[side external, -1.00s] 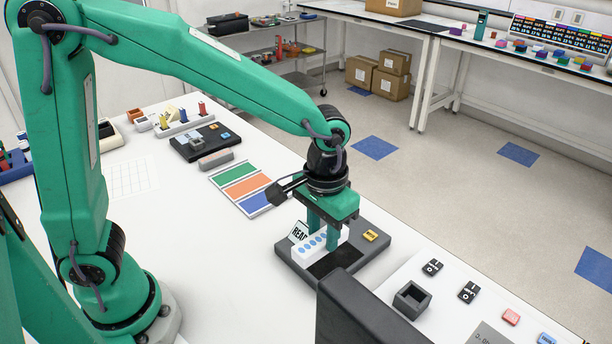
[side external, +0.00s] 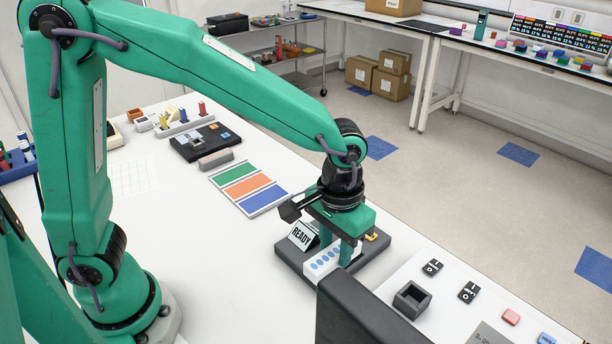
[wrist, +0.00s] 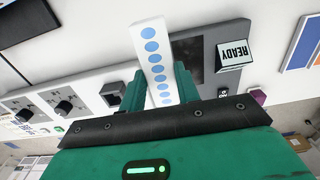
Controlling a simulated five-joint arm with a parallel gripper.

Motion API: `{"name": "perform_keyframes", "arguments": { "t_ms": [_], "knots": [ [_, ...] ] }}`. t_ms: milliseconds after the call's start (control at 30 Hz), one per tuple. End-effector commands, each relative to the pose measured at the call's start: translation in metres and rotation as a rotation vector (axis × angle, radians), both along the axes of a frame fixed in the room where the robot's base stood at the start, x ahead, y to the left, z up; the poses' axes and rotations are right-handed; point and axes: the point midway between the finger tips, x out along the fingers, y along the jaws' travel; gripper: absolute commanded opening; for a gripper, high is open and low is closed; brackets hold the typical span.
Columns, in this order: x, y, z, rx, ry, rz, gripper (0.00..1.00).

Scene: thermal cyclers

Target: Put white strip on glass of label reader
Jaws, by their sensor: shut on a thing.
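The white strip (side external: 324,263) has a row of blue ovals along its top. It also shows in the wrist view (wrist: 154,58). My gripper (side external: 346,252) is shut on it, with the fingers on either side of the strip. The label reader (side external: 287,252) is a dark grey slab with a READY sign (side external: 302,236) at its left. Its dark glass (wrist: 210,62) shows beside the strip in the wrist view. In the side view the strip and gripper hide most of the glass. I cannot tell whether the strip touches it.
A yellow piece (side external: 373,238) sits on the reader's right. A dark upright block (side external: 362,315) stands in front. A panel with an open dark box (side external: 411,299) and switches (side external: 468,292) lies at right. A green, orange and blue card (side external: 248,188) lies behind left.

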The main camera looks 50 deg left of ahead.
Motion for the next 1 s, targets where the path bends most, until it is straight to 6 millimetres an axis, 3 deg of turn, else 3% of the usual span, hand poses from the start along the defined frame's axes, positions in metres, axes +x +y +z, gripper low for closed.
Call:
{"name": "perform_keyframes", "arguments": {
  "t_ms": [500, 867, 1000],
  "knots": [
    [0.06, 0.05, -0.047, 0.001, 0.002, 0.002, 0.09],
    [0.065, 0.054, -0.053, 0.001, 0.001, -0.001, 0.09],
    [0.065, 0.054, -0.064, 0.001, 0.003, -0.001, 0.09]
  ]
}}
